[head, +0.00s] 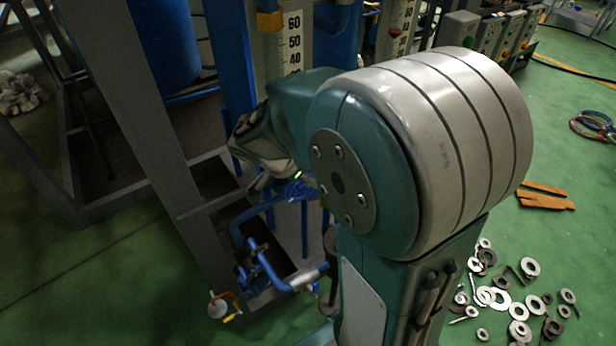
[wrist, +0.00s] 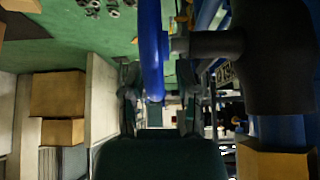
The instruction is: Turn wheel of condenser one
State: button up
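A blue wheel (wrist: 152,45) shows nearly edge-on in the wrist view, with a dark stem (wrist: 212,44) running right from it. The rim's lower end lies between the two fingers of my gripper (wrist: 158,90). The fingers stand apart on either side of the rim, and I see no clear grip on it. In the head view, my gripper (head: 270,182) points down beside a small blue part (head: 296,188), which seems to be the wheel. My own arm hides much of that area.
A grey steel frame (head: 140,120) stands left of my gripper. Blue pipes (head: 275,265) run below it. A numbered scale (head: 290,42) rises behind. Loose washers (head: 500,297) and orange-brown pieces (head: 545,196) lie on the green floor at right. Cardboard boxes (wrist: 58,94) show in the wrist view.

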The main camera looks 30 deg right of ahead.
dwell(0.3)
jog(key=v, duration=1.2)
jog(key=shift+s, duration=0.1)
jog(key=s+a+n+t+y, duration=0.2)
jog(key=s+n+y, duration=0.1)
jog(key=s+n, duration=0.3)
jog(key=s+a+n+t+y, duration=0.3)
jog(key=s+n, duration=0.3)
jog(key=n, duration=0.5)
jog(key=shift+s+r+n+y, duration=0.2)
jog(key=shift+r+n+y, duration=0.1)
jog(key=shift+r+y, duration=0.15)
dwell(1.8)
